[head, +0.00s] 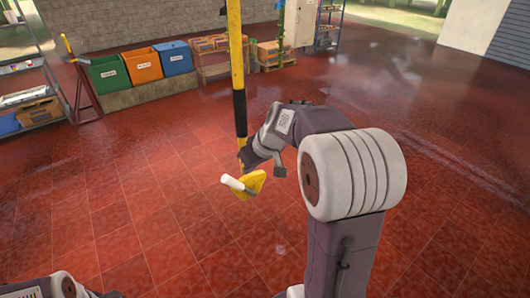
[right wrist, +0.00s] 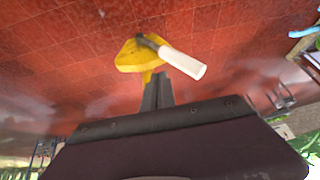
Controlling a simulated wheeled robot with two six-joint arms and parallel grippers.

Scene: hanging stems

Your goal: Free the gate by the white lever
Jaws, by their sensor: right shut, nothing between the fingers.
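A yellow pole (head: 235,60) with a black lower section (head: 240,113) runs down from the top of the head view. At its lower end is a yellow plate (head: 252,184) carrying the white lever (head: 233,183), which points left and slightly up there. In the right wrist view the white lever (right wrist: 185,63) points right and down from the yellow plate (right wrist: 140,54). My right gripper (right wrist: 158,78) is shut and empty, its fingertips close to the plate and beside the lever. I cannot tell whether they touch. My left gripper is out of view.
Green (head: 108,73), orange (head: 143,66) and blue (head: 174,58) bins stand on a low block at the back left. A metal shelf (head: 50,70) is at the far left. Wooden pallets (head: 213,66) with crates stand behind the pole. The red tiled floor (head: 130,190) around the pole is clear.

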